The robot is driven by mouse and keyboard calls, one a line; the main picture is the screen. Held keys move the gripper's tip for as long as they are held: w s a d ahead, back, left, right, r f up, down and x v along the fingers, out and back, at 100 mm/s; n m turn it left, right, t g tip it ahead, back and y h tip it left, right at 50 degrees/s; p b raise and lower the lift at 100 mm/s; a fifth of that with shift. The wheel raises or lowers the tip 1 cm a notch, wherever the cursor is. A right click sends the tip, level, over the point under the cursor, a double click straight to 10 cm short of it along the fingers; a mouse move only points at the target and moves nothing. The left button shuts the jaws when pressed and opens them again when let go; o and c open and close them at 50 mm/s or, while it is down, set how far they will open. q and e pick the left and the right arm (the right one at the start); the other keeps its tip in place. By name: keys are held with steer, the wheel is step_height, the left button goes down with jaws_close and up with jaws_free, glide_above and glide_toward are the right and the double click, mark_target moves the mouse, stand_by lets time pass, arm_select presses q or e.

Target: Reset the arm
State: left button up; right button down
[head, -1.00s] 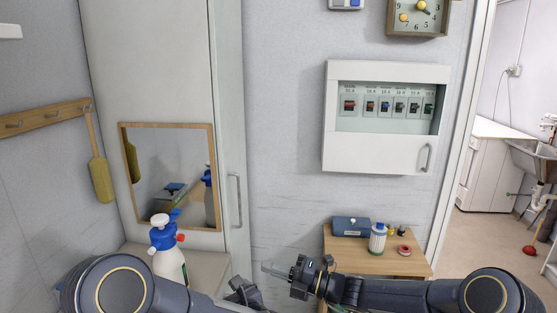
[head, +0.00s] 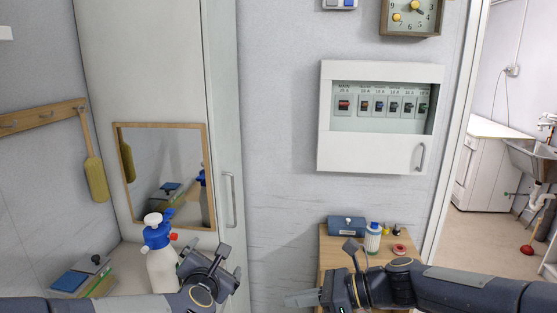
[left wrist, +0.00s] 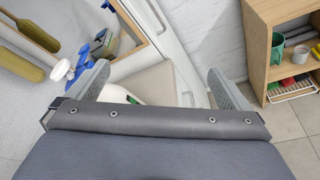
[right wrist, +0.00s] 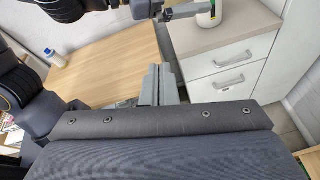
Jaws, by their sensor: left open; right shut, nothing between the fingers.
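My left gripper (head: 228,263) is in front of the low counter, just right of the white and blue spray bottle (head: 161,262). In the left wrist view its two fingers (left wrist: 158,68) stand wide apart with nothing held; the bottle shows partly behind the left finger. My right gripper (head: 290,299) is low in the middle, pointing left, in front of the small wooden table (head: 326,262). In the right wrist view its fingers (right wrist: 160,70) are together and empty. The two grippers are apart.
A framed mirror (head: 165,210) leans behind the spray bottle. A breaker panel (head: 375,155) hangs above. White drawers (right wrist: 230,78) stand beyond the right gripper.

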arm_select(q)
steer(key=s+a+r+m+g+h, duration=0.1)
steer(key=s+r+m+h, duration=0.25)
steer(key=s+m, duration=0.45)
steer(key=s+a+f+m+g, duration=0.2)
steer(key=s+f+m+g, duration=0.2)
steer(key=s+m, duration=0.5)
steer(key=s+a+f+m+g, duration=0.3)
steer(key=s+m, duration=0.7)
steer(key=s, duration=0.6)
step_height(320, 180, down, 2)
steer(key=shift+f+g, duration=0.2)
steer(key=shift+g, duration=0.3)
arm_select(e)
steer(key=s+d+f+n+t+h, duration=0.1)
steer(key=s+d+f+n+h, duration=0.1)
steer(key=s+d+n+h, duration=0.3)
steer(key=s+d+f+n+t+h, duration=0.2)
steer(key=s+d+n+h, duration=0.3)
steer(key=s+d+n, duration=0.6)
steer(key=s+f+n, duration=0.1)
steer(key=s+n, duration=0.4)
steer(key=s, duration=0.1)
steer(key=shift+s+d, duration=0.25)
arm_select(q)
steer(key=shift+h, duration=0.25)
